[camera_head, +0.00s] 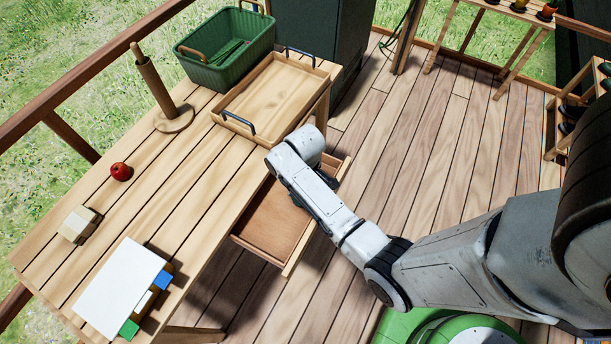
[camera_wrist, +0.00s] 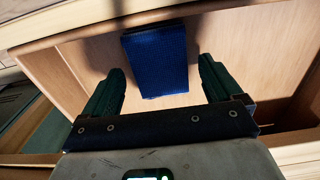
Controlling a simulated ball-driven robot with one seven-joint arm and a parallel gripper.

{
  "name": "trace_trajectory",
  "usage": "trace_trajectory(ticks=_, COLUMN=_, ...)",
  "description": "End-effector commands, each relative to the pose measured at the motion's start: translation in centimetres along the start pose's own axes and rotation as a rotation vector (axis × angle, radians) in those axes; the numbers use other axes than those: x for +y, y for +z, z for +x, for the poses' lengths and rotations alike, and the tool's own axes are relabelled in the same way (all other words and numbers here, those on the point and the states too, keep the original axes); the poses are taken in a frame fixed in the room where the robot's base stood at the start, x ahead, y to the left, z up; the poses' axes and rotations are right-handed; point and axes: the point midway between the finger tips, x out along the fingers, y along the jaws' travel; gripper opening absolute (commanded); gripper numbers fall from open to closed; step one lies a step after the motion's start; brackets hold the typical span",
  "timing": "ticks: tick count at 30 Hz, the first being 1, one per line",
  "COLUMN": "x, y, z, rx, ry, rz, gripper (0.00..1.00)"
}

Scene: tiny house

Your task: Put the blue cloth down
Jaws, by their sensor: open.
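The blue cloth (camera_wrist: 157,60) shows in the wrist view as a flat folded rectangle, lying inside the open wooden drawer (camera_head: 268,221). My gripper (camera_wrist: 158,88) is open, with its dark green fingers apart on either side of the cloth's near end. I cannot tell from this view how far above the cloth the fingers are. In the head view the cloth and the fingertips are hidden behind my arm, which reaches over the drawer. The drawer's pale wood walls also show in the wrist view (camera_wrist: 85,65).
The wooden table (camera_head: 185,210) above the drawer bears a tray (camera_head: 262,104), a green basket (camera_head: 222,62), an upright wooden holder (camera_head: 158,90), a red apple (camera_head: 121,171), a small wooden block (camera_head: 78,225) and a white board (camera_head: 117,287) with coloured blocks. The plank floor at right is mostly clear.

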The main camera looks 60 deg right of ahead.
Motion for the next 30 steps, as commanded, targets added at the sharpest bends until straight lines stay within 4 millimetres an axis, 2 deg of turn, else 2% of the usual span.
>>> trace_trajectory(ticks=12, x=0.0, y=-0.1, z=-8.1, rx=0.004, ry=0.001, rz=0.0, gripper=0.92)
trace_trajectory(ticks=18, x=0.0, y=-0.1, z=-10.6, rx=0.002, ry=0.001, rz=0.0, gripper=0.92)
trace_trajectory(ticks=22, x=-0.2, y=0.2, z=-11.2, rx=0.001, ry=0.003, rz=0.001, gripper=0.92)
trace_trajectory(ticks=26, x=-1.6, y=2.1, z=-11.1, rx=0.004, ry=0.023, rz=0.009, gripper=0.92)
trace_trajectory(ticks=30, x=-4.9, y=5.9, z=-11.0, rx=0.026, ry=0.048, rz=0.031, gripper=0.92)
